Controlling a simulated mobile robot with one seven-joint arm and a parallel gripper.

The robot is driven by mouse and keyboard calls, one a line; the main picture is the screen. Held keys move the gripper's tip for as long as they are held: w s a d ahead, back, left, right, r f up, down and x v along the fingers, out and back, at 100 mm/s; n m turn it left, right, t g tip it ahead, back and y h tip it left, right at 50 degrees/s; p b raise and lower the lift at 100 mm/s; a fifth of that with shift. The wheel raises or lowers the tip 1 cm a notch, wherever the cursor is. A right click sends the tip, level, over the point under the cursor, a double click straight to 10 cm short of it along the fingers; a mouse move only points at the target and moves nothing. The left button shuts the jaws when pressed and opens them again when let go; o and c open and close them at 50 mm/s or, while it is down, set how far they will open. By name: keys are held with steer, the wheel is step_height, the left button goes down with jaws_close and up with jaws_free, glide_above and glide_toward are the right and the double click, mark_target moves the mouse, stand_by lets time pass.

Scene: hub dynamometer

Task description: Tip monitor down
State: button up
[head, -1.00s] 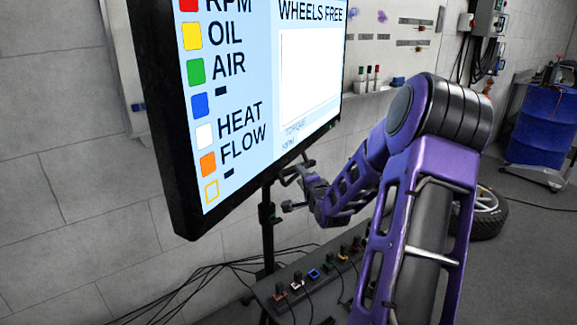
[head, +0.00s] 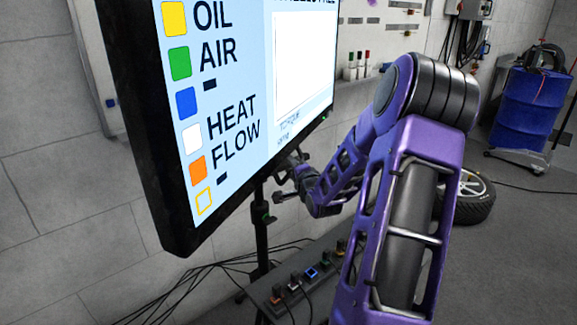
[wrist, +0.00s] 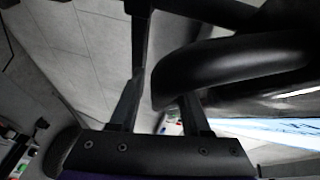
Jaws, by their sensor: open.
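The monitor (head: 225,100) is a large black-framed screen on a dark stand, filling the upper left of the head view. Its screen faces right, with coloured squares and words such as OIL, AIR and HEAT FLOW. My gripper (head: 284,181) is open by the monitor's lower edge, close to the stand post. In the wrist view my gripper (wrist: 160,98) shows two spread fingers. A black rounded bar (wrist: 235,70) reaches across from the right, its blunt end at the gap between them. I cannot tell whether it touches a finger. The bright screen (wrist: 275,130) shows at the right.
A dark panel with coloured connectors (head: 296,285) and cables lies below the monitor. A tyre (head: 468,195) lies on the floor behind my arm. A blue drum (head: 530,108) stands at the far right. A grey wall (head: 50,190) is behind the monitor. The right floor is mostly clear.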

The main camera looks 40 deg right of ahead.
jaws_close()
stand_by(1.3)
